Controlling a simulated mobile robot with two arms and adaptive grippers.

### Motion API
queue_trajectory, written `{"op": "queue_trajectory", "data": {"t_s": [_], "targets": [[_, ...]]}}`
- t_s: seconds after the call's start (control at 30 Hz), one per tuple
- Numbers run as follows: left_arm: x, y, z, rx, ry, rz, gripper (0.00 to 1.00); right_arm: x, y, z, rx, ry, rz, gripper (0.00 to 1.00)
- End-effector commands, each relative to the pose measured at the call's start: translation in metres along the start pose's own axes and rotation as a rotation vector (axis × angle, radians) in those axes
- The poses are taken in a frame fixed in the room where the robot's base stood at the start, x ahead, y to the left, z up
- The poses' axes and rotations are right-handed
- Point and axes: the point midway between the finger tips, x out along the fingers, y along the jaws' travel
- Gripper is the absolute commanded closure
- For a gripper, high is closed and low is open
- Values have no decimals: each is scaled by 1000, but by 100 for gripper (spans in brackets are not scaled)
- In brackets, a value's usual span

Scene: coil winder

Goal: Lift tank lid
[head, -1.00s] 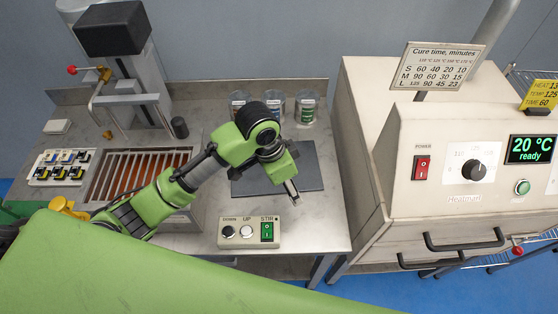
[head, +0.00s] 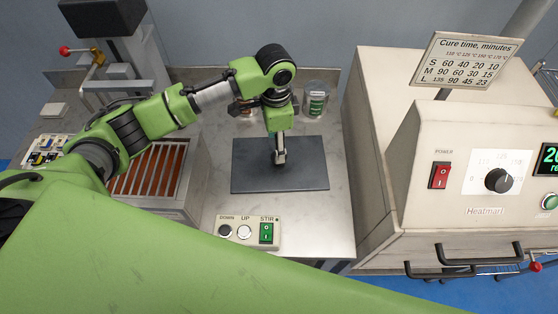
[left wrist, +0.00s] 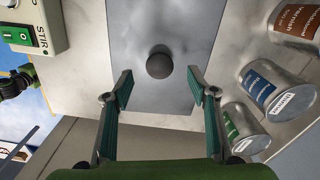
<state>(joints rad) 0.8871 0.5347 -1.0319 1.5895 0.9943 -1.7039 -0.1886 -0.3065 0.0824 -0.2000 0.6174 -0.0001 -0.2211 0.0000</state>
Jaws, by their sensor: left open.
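The tank lid is a flat dark grey plate (head: 308,177) lying on the bench to the right of the open tank (head: 187,208). In the left wrist view the lid (left wrist: 195,22) carries a dark round knob (left wrist: 159,63). My left gripper (head: 279,160) is above the lid, pointing down, open and empty. In the left wrist view its two fingers (left wrist: 160,88) are spread wide, with the knob ahead of the gap between them. The gripper hides the knob in the head view.
A control box (head: 247,232) with buttons and a green STIR switch stands in front of the lid. Labelled cans (head: 316,100) stand behind it; they also show in the left wrist view (left wrist: 271,90). A large oven (head: 470,150) stands to the right.

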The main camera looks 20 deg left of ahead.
Motion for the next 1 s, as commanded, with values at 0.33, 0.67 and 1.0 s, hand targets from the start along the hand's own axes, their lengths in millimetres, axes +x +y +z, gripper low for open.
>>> {"op": "queue_trajectory", "data": {"t_s": [0.33,0.67,1.0], "targets": [[34,2,-5,-1,-2,2,47,-10,2,-8,1,10,2,100],[61,2,-6,2,1,-2,47,-12,1,-9,1,11,1,100],[60,2,-6,1,0,-2,100,-12,-2,-10,3,12,-3,100]]}}
